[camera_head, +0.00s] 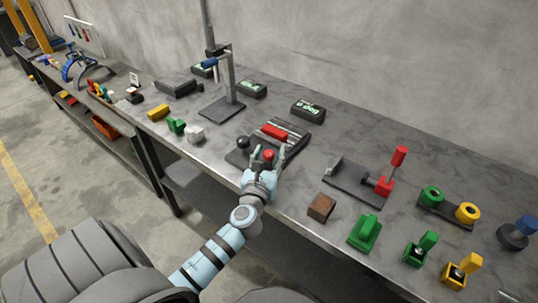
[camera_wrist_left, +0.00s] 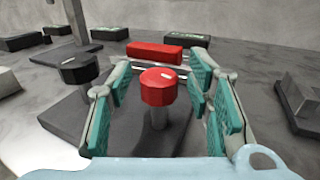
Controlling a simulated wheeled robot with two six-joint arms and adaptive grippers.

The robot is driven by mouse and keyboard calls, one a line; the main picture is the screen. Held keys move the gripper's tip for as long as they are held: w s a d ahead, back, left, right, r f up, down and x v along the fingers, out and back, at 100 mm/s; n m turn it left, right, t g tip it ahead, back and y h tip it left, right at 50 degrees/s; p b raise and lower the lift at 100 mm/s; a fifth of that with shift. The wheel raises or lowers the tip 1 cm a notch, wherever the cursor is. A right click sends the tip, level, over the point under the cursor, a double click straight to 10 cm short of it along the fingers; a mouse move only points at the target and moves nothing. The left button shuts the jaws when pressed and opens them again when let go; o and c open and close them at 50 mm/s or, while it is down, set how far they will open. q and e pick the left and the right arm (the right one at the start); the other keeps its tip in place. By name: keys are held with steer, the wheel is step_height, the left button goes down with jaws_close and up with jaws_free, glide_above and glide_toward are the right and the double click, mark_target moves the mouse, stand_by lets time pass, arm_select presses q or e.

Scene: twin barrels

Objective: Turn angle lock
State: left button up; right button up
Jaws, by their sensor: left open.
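A red knob (camera_head: 268,155) on a short post stands on a dark base plate near the front edge of the bench; it also shows in the left wrist view (camera_wrist_left: 158,87). A black knob (camera_head: 243,143) stands on the same device to its left. My left gripper (camera_head: 269,153) is open at the red knob, with its teal-padded fingers (camera_wrist_left: 160,88) on either side of it and gaps visible on both sides. A red bar (camera_head: 275,132) lies just behind. Which part is the angle lock I cannot tell. My right gripper is not in view.
A base with a red upright handle (camera_head: 399,156) stands to the right. A brown block (camera_head: 321,207) and a green block (camera_head: 364,232) sit near the front edge. A metal post on a plate (camera_head: 231,80) stands behind left. The concrete wall (camera_head: 380,60) bounds the back.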

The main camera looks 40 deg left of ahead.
mark_target(269, 152)
arm_select(q)
jaws_close()
steer(key=n+g+y, duration=0.2)
steer(key=y, duration=0.1)
steer(key=shift+d+f, duration=0.1)
steer(key=shift+n+g+y+b, duration=0.35)
steer(key=shift+n+g+y, duration=0.35)
steer(key=shift+n+y, duration=0.25)
steer(key=shift+n+g+y, duration=0.25)
steer(key=shift+g+y, duration=0.1)
steer(key=shift+g, duration=0.05)
jaws_free()
step_height(269, 152, up, 10)
steer(key=shift+r, duration=0.1)
